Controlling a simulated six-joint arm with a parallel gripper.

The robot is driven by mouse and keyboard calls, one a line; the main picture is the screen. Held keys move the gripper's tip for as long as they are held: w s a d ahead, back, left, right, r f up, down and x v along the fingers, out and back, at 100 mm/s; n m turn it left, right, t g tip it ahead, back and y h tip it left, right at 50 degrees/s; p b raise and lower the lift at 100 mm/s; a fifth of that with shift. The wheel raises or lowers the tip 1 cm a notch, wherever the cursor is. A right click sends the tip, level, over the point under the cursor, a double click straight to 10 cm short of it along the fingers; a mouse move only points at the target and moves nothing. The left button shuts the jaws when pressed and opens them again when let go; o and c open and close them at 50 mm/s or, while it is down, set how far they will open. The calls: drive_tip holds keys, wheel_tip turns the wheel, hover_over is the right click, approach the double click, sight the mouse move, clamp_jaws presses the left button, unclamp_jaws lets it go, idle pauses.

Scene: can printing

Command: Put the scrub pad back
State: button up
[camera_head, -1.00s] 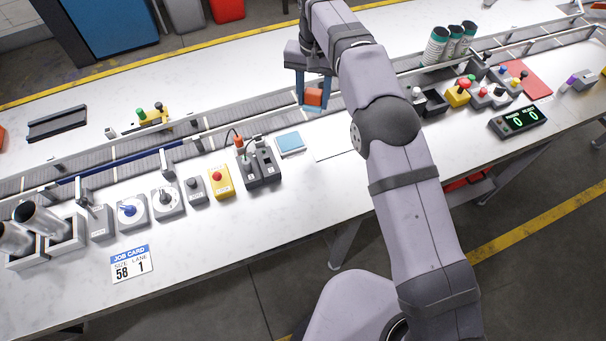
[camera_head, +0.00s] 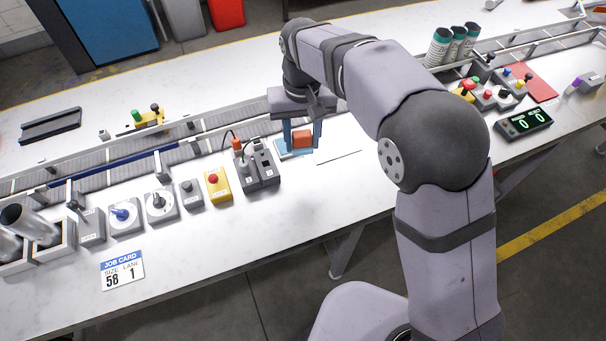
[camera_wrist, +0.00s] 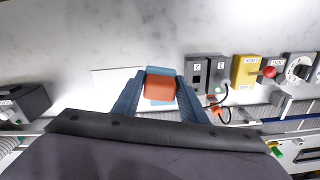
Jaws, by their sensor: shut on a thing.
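The scrub pad (camera_head: 302,139) is a small orange block. My gripper (camera_head: 302,146) is shut on it, with one blue finger on each side. In the wrist view the scrub pad (camera_wrist: 160,84) sits between the fingertips (camera_wrist: 159,92). A light blue square (camera_head: 284,153) lies on the table under the gripper and is partly hidden by it. In the wrist view the light blue square (camera_wrist: 155,70) shows behind the pad. I cannot tell whether the pad touches it.
A grey two-slot holder (camera_head: 262,163) with a cabled tool stands close left of the gripper. A yellow box with a red button (camera_head: 217,187) is farther left. The conveyor (camera_head: 205,139) runs behind. A thin-outlined white rectangle (camera_wrist: 112,82) lies beside the square.

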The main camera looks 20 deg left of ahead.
drive_tip(key=shift+s+d+f+n, duration=0.25)
drive_tip(key=shift+f+n, duration=0.05)
drive_tip(key=shift+n, duration=1)
drive_tip(key=shift+f, duration=0.1)
drive_tip(key=shift+f+p, duration=1.65)
drive_tip(key=shift+f, duration=3.25)
drive_tip(key=shift+f, duration=0.1)
drive_tip(key=shift+f, duration=0.15)
drive_tip(key=o, duration=1)
